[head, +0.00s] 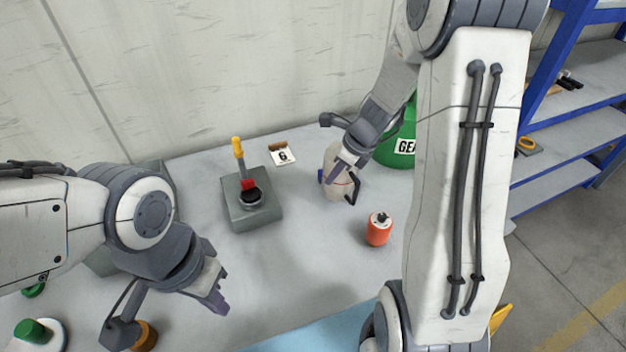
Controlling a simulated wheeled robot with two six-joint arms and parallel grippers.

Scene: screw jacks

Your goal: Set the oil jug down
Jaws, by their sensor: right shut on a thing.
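The oil jug (336,185) is pale beige with a dark handle on its right side. It is toward the back of the grey table, right of the screw jack. My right gripper (337,177) comes down from above and is shut on the jug, covering part of it. The jug looks roughly upright; I cannot tell whether its base touches the table. My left gripper (215,299) is over the front left of the table, away from the jug. Its fingertips are seen at an angle, so its opening is unclear.
A grey screw jack (254,216) with a yellow-topped lever stands left of the jug. An orange-red can (379,229) stands in front right. A green container (395,151) is behind, partly hidden by my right arm. A number card (283,155) lies at the back. Clear table lies between jack and can.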

